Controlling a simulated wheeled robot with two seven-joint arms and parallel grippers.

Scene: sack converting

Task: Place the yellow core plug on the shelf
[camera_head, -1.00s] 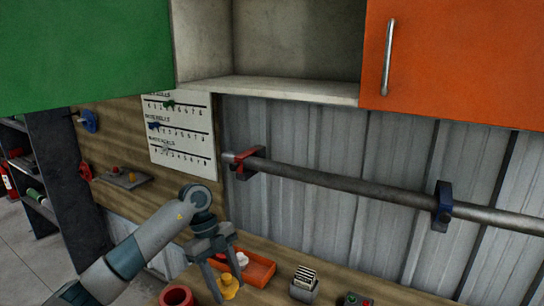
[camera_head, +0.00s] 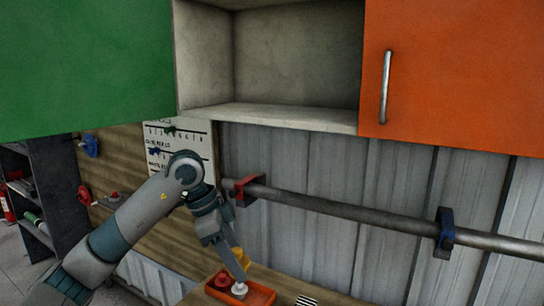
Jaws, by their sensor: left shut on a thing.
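The yellow core plug (camera_head: 242,257) is at the fingers of my left gripper (camera_head: 237,264), partly hidden behind the near finger. The gripper is shut on it and holds it over the orange tray. The open shelf (camera_head: 290,117) is a pale compartment between the green and orange cabinet doors, above and to the right of the gripper. The visible part of the shelf board is bare. My right gripper is not in view.
The orange tray (camera_head: 262,297) below holds a red piece (camera_head: 222,281) and a white piece (camera_head: 239,289). A grey rail (camera_head: 340,210) on red and blue brackets crosses the wall below the shelf. The orange door (camera_head: 455,75) has a vertical handle.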

